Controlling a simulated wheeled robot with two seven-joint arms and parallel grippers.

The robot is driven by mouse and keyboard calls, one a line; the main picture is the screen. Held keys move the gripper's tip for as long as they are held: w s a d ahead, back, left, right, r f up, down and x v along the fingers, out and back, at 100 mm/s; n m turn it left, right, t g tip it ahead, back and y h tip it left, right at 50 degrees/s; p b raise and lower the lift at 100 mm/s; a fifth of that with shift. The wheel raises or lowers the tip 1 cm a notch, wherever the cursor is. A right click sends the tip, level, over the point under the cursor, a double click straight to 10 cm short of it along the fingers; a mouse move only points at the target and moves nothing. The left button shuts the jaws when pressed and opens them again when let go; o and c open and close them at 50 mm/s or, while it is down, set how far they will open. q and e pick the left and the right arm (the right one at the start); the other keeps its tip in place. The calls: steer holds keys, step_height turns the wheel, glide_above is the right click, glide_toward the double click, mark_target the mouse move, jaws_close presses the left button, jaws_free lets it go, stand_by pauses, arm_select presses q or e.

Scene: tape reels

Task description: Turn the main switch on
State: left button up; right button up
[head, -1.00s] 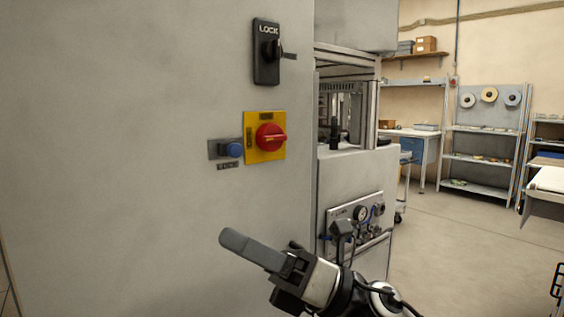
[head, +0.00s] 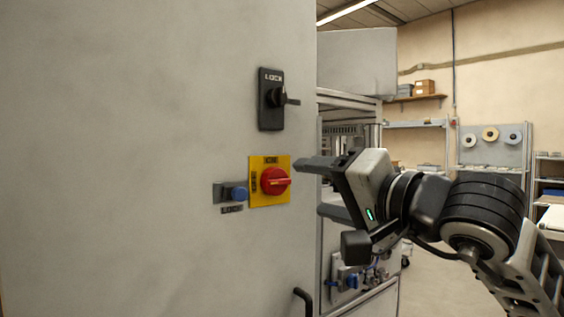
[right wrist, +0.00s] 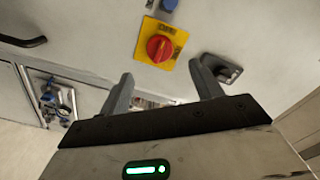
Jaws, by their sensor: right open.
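The main switch is a red rotary knob (head: 274,181) on a yellow plate (head: 256,197), set on the grey cabinet face. Its grip bar lies about horizontal in the head view. My right gripper (head: 316,189) is open and empty, just right of the knob, with one finger above the other. In the right wrist view the red knob (right wrist: 160,48) and yellow plate (right wrist: 141,52) show beyond the gap between the open fingers (right wrist: 161,74). The fingers appear apart from the knob. My left gripper is not in view.
A black LOCK switch (head: 270,100) sits above the plate; it also shows near one finger in the right wrist view (right wrist: 222,68). A blue button (head: 239,193) is left of the plate. A black handle (head: 304,301) is below. Shelves with tape reels (head: 490,135) stand far back.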

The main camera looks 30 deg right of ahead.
mark_target(280, 184)
steer(key=w+p, duration=0.1)
steer(key=w, duration=0.2)
steer(key=w+p, duration=0.2)
steer(key=w, duration=0.1)
steer(key=w+p, duration=0.1)
steer(key=w, duration=0.2)
steer(key=shift+a+f+p, duration=0.1)
steer(key=shift+a+p, duration=0.25)
steer(key=shift+a, duration=0.05)
steer(key=c, duration=1)
